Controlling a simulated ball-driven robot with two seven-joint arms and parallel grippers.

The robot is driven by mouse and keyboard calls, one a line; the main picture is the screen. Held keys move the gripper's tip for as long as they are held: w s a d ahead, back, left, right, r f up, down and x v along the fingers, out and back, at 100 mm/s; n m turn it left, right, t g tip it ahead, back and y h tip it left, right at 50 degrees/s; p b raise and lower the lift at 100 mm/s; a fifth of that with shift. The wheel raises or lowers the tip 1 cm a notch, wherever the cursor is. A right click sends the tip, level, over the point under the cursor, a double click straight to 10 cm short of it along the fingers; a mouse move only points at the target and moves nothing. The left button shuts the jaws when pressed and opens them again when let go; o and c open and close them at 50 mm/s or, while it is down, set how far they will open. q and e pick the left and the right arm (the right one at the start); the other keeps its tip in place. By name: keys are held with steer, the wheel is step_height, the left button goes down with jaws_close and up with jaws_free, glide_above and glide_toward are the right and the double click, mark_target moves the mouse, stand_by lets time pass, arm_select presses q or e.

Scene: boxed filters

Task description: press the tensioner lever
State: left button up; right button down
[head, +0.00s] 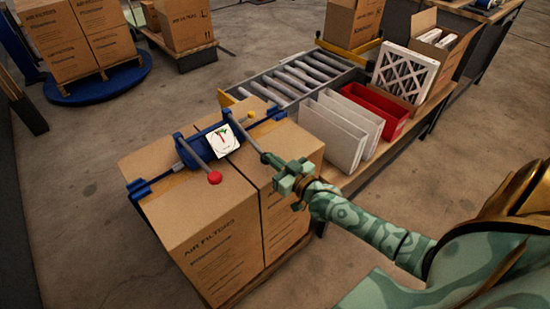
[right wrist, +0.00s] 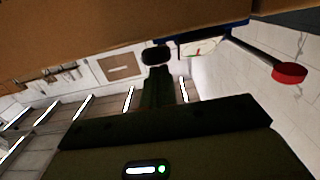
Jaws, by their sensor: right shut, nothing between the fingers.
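The blue strap tensioner (head: 195,148) lies across the top of two cartons, with a white gauge (head: 222,139) on it. One grey lever (head: 196,156) ends in a red knob (head: 214,178); this knob also shows in the right wrist view (right wrist: 290,72). A second, parallel grey lever (head: 243,132) ends in a dark knob (head: 265,157). My right gripper (head: 275,164) is shut and empty, its tips close to the dark knob. In the right wrist view the shut fingers (right wrist: 157,74) point at the dark knob (right wrist: 157,53); I cannot tell whether they touch. My left gripper is out of view.
The cartons (head: 210,230) stand in front of a bench. White filter panels (head: 338,135), a red bin (head: 375,108) and a roller conveyor (head: 290,80) are behind them. A small yellow knob (head: 250,114) sits near the blue strap. Open floor (head: 80,150) lies to the left.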

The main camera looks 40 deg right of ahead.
steer(key=r+p, duration=0.1)
steer(key=s+r, duration=0.1)
steer(key=r+p, duration=0.1)
steer(key=r, duration=0.1)
steer(key=shift+s+d+p, duration=0.1)
steer(key=shift+s+p, duration=0.2)
steer(key=shift+s, duration=0.1)
steer(key=s+p, duration=0.1)
steer(key=s, duration=0.8)
steer(key=shift+d+f, duration=0.45)
steer(key=shift+w, duration=0.1)
